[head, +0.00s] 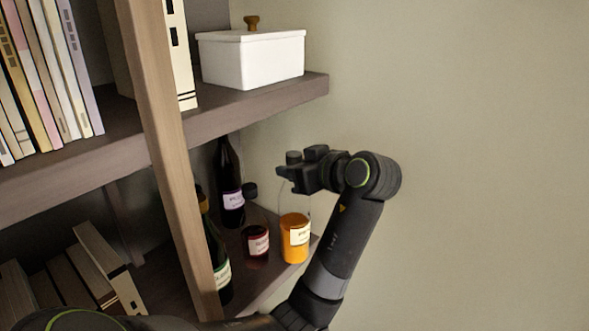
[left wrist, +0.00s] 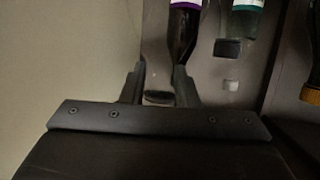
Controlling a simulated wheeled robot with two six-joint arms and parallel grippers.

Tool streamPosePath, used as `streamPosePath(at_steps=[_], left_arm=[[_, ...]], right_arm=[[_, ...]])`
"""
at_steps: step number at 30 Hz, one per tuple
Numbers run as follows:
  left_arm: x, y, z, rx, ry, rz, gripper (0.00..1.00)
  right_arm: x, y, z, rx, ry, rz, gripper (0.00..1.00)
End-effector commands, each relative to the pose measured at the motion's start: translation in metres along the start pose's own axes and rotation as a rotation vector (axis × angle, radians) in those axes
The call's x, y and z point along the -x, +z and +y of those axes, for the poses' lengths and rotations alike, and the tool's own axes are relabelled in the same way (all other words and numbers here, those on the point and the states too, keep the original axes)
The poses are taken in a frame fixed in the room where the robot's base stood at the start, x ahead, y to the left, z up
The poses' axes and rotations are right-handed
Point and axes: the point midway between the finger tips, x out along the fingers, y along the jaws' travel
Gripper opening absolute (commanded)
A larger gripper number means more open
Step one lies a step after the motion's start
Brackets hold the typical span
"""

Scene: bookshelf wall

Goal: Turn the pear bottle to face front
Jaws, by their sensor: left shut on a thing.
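A clear bottle with orange contents (head: 294,243), which I take to be the pear bottle, stands upright at the right end of the lower shelf. Its pale label faces out, a little right of the bottle's middle in the head view; the print is too small to read. My left gripper (head: 291,178) is shut around its neck, just under the dark cap. In the left wrist view the cap (left wrist: 158,98) sits between the two fingers of my left gripper (left wrist: 159,88). The gripper hides part of the neck. My right gripper is not in view.
A small dark red bottle (head: 256,241) stands close to its left, with a tall dark bottle (head: 229,185) behind. A green bottle (head: 216,262) is partly behind the wooden upright (head: 170,150). The upper shelf (head: 255,108) holds a white lidded box (head: 252,59). Wall space on the right is clear.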

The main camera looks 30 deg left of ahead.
Motion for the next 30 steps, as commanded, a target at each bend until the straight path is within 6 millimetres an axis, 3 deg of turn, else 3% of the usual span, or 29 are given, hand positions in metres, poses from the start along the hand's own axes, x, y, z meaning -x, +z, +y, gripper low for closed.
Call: streamPosePath(at_steps=[1,2,7,19,30], left_arm=[[-0.001,0.001,0.000,0.001,0.001,0.003,0.00],[-0.001,0.003,0.000,-0.001,0.000,0.000,0.29],[-0.001,0.002,0.000,0.000,0.000,0.000,0.49],[0.006,0.000,0.001,0.002,0.002,0.000,0.49],[0.073,0.003,0.001,0.002,0.007,-0.002,0.49]], right_arm=[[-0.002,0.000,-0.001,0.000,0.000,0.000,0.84],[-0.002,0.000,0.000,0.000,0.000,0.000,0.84],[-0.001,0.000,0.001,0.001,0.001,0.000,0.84],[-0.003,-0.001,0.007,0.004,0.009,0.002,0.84],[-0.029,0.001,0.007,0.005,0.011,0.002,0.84]])
